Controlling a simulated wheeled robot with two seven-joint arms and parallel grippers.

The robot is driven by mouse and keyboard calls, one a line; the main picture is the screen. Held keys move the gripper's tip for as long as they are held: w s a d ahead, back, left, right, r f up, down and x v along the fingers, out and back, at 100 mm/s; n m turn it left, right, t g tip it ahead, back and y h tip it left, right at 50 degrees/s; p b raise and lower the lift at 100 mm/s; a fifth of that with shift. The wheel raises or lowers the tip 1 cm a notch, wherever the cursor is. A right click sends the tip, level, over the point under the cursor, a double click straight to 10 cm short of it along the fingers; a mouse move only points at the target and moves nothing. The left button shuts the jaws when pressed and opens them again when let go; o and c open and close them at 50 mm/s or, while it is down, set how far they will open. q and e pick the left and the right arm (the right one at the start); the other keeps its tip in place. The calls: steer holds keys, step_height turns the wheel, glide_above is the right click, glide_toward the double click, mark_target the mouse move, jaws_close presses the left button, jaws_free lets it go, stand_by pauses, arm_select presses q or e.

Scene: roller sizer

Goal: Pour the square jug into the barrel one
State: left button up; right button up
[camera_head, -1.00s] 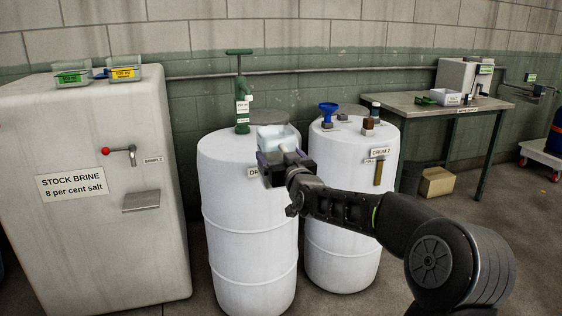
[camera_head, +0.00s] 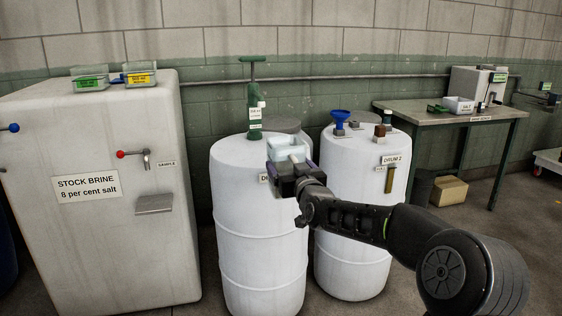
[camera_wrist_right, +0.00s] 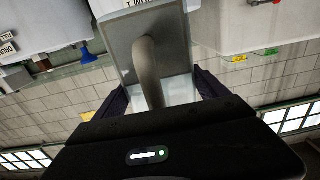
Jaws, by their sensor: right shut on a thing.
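My right gripper (camera_head: 291,174) is shut on the square jug (camera_head: 287,149), a pale translucent box. In the right wrist view, the jug (camera_wrist_right: 119,50) lies between the two fingers, with its grey handle running down the middle. In the head view, the jug is in front of the upper right part of the left white barrel (camera_head: 255,215), whose label is mostly covered by my gripper and starts with "D". A green hand pump (camera_head: 254,112) stands on that barrel's top. I cannot tell the jug's exact tilt, its contents or any flow. My left gripper is out of view.
The DRUM 2 barrel (camera_head: 350,220) stands close on the right, with a blue funnel (camera_head: 339,120) on top. The stock brine tank (camera_head: 95,240) with a red-knobbed tap (camera_head: 122,155) is on the left. A bench (camera_head: 430,121) stands at the back right.

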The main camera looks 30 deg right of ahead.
steer(key=a+f+n+y+p, duration=0.1)
steer(key=a+f+y+p, duration=0.1)
steer(key=a+p, duration=0.45)
steer(key=a+f+n+y+p, duration=0.1)
steer(key=a+f+p, duration=0.25)
steer(key=a, duration=0.55)
steer(key=s+a+f+n+y+p, duration=0.1)
steer(key=s+a+y+p, duration=0.1)
steer(key=s+a+p, duration=0.5)
steer(key=s+a, duration=0.1)
steer(key=a, duration=0.3)
steer(key=shift+a+t, duration=0.3)
steer(key=shift+a, duration=0.1)
steer(key=shift+a, duration=0.1)
